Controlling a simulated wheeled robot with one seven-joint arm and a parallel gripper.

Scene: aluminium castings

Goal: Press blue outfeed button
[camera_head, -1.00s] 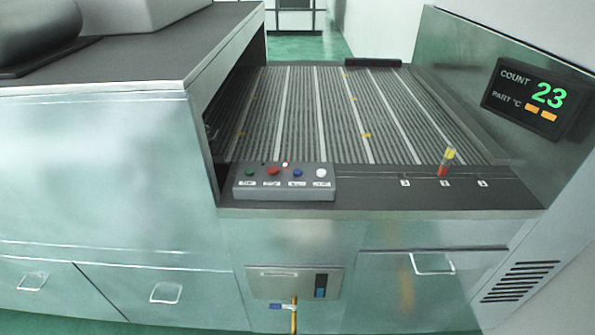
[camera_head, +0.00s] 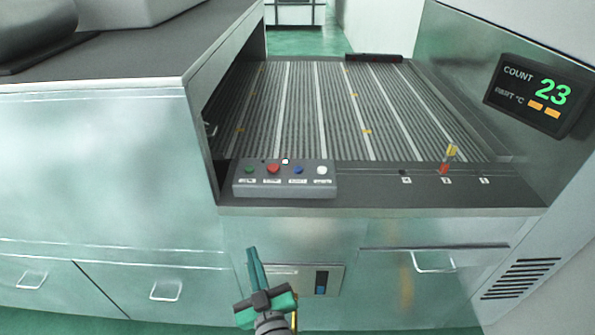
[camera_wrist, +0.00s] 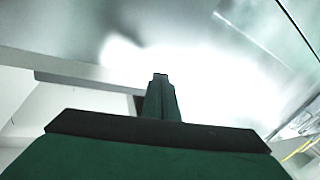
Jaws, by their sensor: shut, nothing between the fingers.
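The grey button box (camera_head: 285,189) sits at the front left of the conveyor's edge. It carries a green button (camera_head: 249,170), a red button (camera_head: 273,169), the blue button (camera_head: 298,170) and a white button (camera_head: 321,170), left to right, with labels below. In the wrist view my gripper (camera_wrist: 161,78) is shut and empty before blurred metal; no button shows there.
The ribbed conveyor (camera_head: 320,110) lies behind the box. A red and yellow lever (camera_head: 447,160) stands on the front ledge at right. A drawer handle (camera_head: 433,268) and a cabinet handle (camera_head: 165,291) project from the fronts.

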